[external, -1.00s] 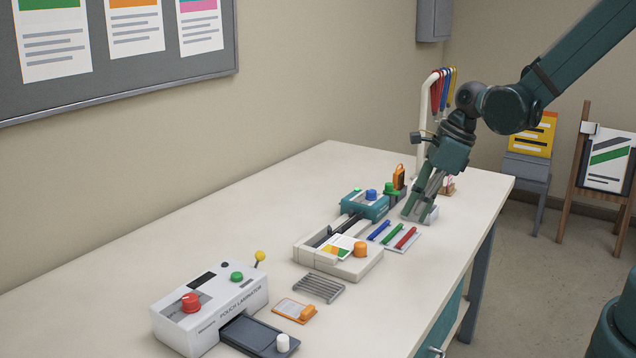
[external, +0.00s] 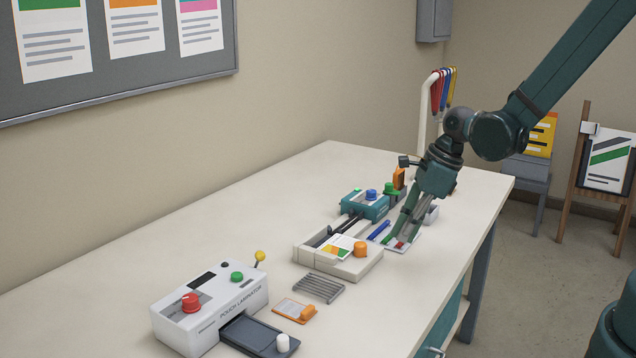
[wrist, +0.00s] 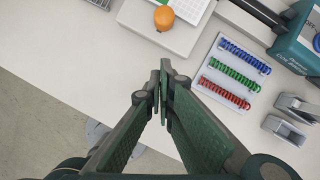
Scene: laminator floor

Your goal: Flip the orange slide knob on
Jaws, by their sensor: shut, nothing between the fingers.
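An orange knob (external: 360,249) sits on the right end of a white trimmer-like device (external: 325,263). The knob also shows at the top of the wrist view (wrist: 164,17). A second orange piece (external: 307,312) sits on a small orange-edged plate (external: 290,307) closer to the camera; I cannot tell which one the task means. My gripper (external: 393,245) is shut and empty, pointing down beside the tray of coloured combs, to the right of the white device. In the wrist view its fingertips (wrist: 163,75) are together, below and apart from the knob.
A white tray (wrist: 213,65) holds blue, green and red combs. A teal machine (external: 364,206) with a blue knob stands behind. Grey metal pieces (wrist: 289,120) lie beside the tray. A pouch laminator (external: 210,310) stands at front left. A grey rack (external: 318,289) lies before the white device.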

